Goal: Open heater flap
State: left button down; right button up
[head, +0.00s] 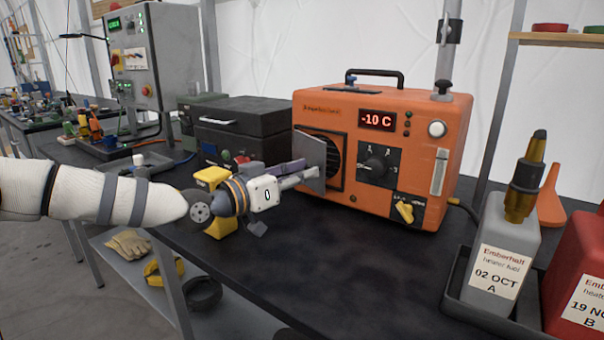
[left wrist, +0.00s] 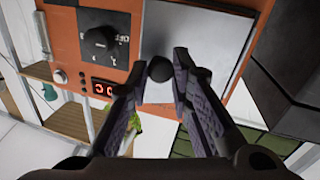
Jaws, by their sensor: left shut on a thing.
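The orange heater (head: 385,115) stands on the dark table, its display reading -10 C. Its grey flap (head: 309,162) stands out at an angle from the front, and part of the dark round grille (head: 331,160) shows beside it. In the left wrist view the flap (left wrist: 190,30) is a flat grey plate with a black knob (left wrist: 159,68). My left gripper (head: 306,175) reaches the flap from the left. Its fingertips (left wrist: 159,72) are shut on the knob, one on each side. My right gripper is not in view.
A dark case (head: 240,125) stands left of the heater. A yellow stand (head: 218,228) is by my left wrist. A grey fuel can (head: 500,255) and a red can (head: 580,270) stand in a tray at right. The table in front of the heater is clear.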

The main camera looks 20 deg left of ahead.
pick_arm(q)
jog(key=c, duration=1.4)
grip_release()
jog(key=shift+a, duration=0.1)
jog(key=shift+c, duration=0.2)
jog(key=v, duration=1.2)
jog(key=shift+r, duration=0.1)
jog(key=shift+c, duration=0.2)
